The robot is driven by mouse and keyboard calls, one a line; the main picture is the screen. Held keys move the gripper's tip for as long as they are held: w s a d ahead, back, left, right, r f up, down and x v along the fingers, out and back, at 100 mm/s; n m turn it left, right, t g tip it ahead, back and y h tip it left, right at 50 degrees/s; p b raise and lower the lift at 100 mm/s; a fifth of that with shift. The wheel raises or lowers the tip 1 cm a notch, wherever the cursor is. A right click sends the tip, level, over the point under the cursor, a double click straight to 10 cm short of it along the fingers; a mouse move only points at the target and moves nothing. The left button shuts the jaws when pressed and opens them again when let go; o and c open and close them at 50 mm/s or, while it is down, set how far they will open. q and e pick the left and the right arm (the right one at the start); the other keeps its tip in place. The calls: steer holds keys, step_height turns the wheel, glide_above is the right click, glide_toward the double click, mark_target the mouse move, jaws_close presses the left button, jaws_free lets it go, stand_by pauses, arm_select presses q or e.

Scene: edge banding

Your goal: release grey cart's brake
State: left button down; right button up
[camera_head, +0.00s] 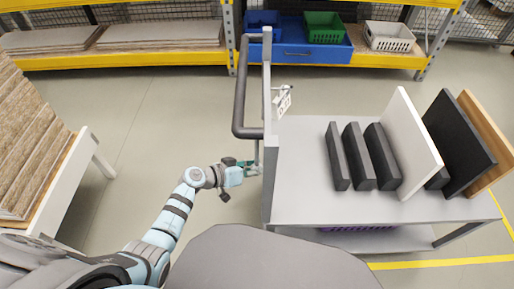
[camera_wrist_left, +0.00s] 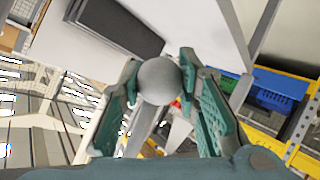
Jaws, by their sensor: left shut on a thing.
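The grey cart (camera_head: 300,195) stands at centre right, with a dark push handle (camera_head: 240,95) on its left side. My left gripper (camera_head: 251,168) is at the cart's left edge, below the handle. In the left wrist view, my left gripper (camera_wrist_left: 160,75) has its green-padded fingers on both sides of a grey ball knob (camera_wrist_left: 158,82), shut on it. The knob appears to be the end of the cart's brake lever. The lever behind it is mostly hidden. My right gripper is not in view.
The cart carries several dark blocks (camera_head: 358,155), a white panel (camera_head: 410,140), a black panel (camera_head: 455,135) and a wooden panel (camera_head: 490,140). A white rack (camera_head: 65,185) with chipboards stands at left. Yellow shelving (camera_head: 150,58) with bins runs along the back. Clear floor lies between.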

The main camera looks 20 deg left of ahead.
arm_select(q)
steer(key=s+d+r+n+g+p, duration=0.1)
steer(key=s+r+n+g+p, duration=0.2)
steer(key=s+p, duration=0.4)
steer(key=shift+d+g+p, duration=0.4)
steer(key=shift+g+p, duration=0.3)
steer(key=shift+p, duration=0.1)
steer(key=c, duration=1.2)
jaws_free()
steer(key=v, duration=1.2)
